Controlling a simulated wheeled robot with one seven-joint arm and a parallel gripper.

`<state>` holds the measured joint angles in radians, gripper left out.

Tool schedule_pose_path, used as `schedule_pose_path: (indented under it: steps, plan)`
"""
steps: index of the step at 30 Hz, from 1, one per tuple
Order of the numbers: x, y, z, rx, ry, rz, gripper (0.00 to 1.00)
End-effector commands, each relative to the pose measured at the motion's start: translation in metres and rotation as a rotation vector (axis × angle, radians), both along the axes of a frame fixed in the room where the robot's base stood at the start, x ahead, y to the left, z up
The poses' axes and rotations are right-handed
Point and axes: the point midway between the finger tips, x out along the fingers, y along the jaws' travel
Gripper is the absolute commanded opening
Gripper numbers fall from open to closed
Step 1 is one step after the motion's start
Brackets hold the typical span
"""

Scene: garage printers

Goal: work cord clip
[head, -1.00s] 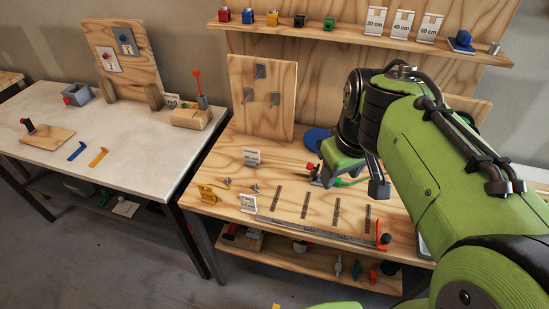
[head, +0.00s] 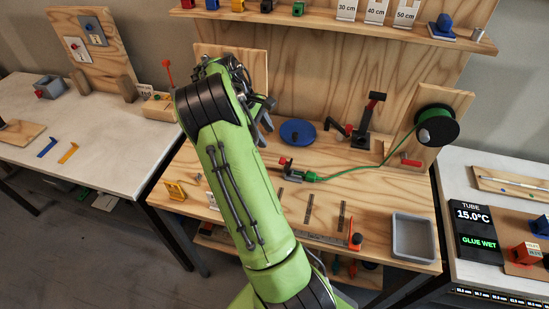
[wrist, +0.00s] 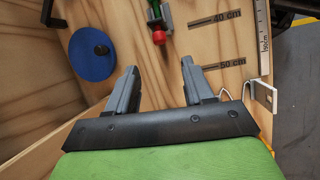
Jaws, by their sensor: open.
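A green cord (head: 365,169) runs from a black spool (head: 437,128) on an upright board to the middle of the bench. Its near end sits at a small grey fixture (head: 284,166) with a red knob. In the wrist view the fixture's red knob (wrist: 159,37) shows at the top, beyond my fingertips. I cannot tell whether this fixture is the cord clip. My gripper (wrist: 159,67) is open and empty above the wooden bench. In the head view my arm hides most of the gripper and part of the bench behind it.
A blue disc (head: 297,132) lies behind the fixture, with a red-handled lever tool (head: 367,120) to its right. Length slots mark the bench front, beside a ruler (head: 325,240) and a grey tray (head: 413,237). A shelf (head: 340,24) hangs above.

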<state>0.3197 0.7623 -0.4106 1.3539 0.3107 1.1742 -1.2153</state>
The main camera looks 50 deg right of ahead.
Motion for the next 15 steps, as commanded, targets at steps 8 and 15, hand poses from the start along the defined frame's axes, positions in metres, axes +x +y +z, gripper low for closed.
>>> schedule_pose_path:
  steps: [8,15]
  plan:
    - [-0.025,-0.017,-0.070,0.004,0.003,-0.003,0.52]
    - [-0.036,-0.027,-0.105,0.001,0.000,0.000,0.52]
